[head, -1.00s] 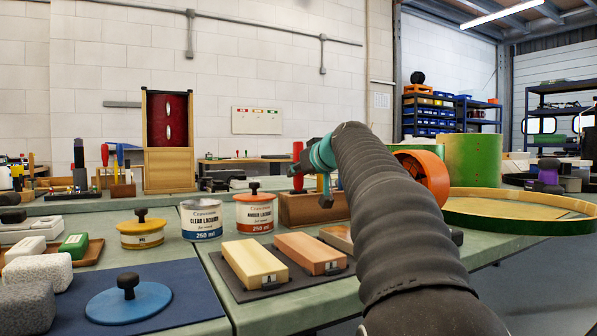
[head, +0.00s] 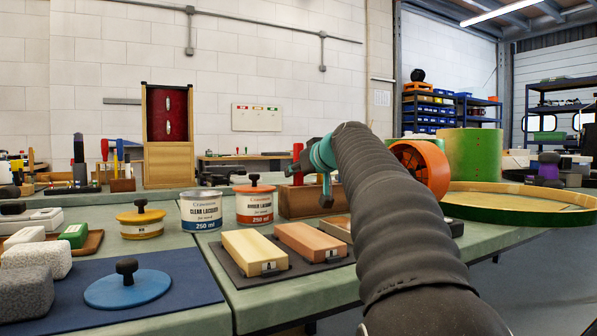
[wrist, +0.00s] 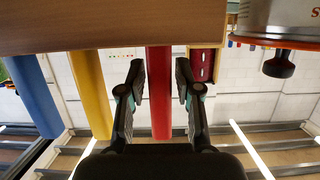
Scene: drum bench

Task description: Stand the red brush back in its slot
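The red brush (head: 297,160) stands upright at the left end of a wooden holder (head: 297,203) on the bench. In the wrist view, which is upside down, the red handle (wrist: 159,95) runs up to the holder's wooden face (wrist: 110,25). My gripper (wrist: 160,75) is open, one finger on each side of the red handle, with a narrow gap on both sides. A yellow handle (wrist: 91,95) and a blue handle (wrist: 37,95) stand beside it in the same holder. The brush's lower end is hidden. In the head view my arm hides part of the holder.
A red-labelled can (head: 254,206) with a black-knobbed lid stands just left of the holder, near my gripper. A clear lacquer can (head: 201,212) and two wooden blocks (head: 254,252) (head: 311,241) are close by. An orange drum (head: 420,170) is behind my arm.

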